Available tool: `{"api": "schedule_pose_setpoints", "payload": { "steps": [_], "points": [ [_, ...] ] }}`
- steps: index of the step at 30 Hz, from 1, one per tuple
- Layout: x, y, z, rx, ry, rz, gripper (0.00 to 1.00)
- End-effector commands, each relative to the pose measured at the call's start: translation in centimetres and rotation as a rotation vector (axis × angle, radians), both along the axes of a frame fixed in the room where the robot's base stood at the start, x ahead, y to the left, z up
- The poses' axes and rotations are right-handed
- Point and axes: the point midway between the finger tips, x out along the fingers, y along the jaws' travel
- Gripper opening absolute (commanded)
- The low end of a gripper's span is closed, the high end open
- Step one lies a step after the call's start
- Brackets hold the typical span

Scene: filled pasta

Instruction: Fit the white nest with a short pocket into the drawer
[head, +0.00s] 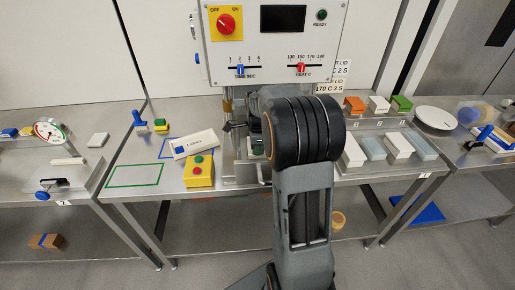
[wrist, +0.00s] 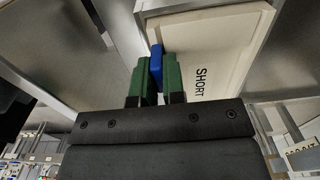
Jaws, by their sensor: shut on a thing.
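In the wrist view my gripper (wrist: 156,72) has green fingers shut on the blue tab (wrist: 156,58) of a white nest (wrist: 225,45). The nest is a flat plate with a raised rim and the word SHORT on it. Metal edges show close around the nest, but I cannot tell whether it sits in the drawer or apart from it. In the head view my arm hides most of the gripper and the drawer area under the machine (head: 265,75). Another white plate with dark lettering (head: 195,144) lies slanted on the left of the table; its word is too small to read.
A yellow button box (head: 199,171) stands at the table front, beside an empty green outline (head: 135,176). Several white and grey-blue blocks (head: 398,146) and coloured blocks (head: 379,104) stand right of the machine. A white plate (head: 436,118) lies farther right.

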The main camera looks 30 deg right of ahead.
Motion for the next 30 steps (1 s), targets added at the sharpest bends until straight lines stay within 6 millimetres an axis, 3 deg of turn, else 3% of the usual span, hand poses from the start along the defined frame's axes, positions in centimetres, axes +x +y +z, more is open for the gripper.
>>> {"api": "schedule_pose_setpoints", "payload": {
  "steps": [9,10,18,24,30],
  "points": [
    [-0.19,0.08,-0.56,0.005,0.010,-0.001,0.00],
    [-0.20,0.08,-0.57,0.005,0.010,-0.001,0.12],
    [-0.12,0.06,-0.42,0.003,0.006,0.000,0.38],
    [-0.08,0.04,-0.30,0.002,0.005,0.000,0.40],
    [-0.08,0.04,-0.27,0.002,0.005,0.000,0.53]
  ]
}}
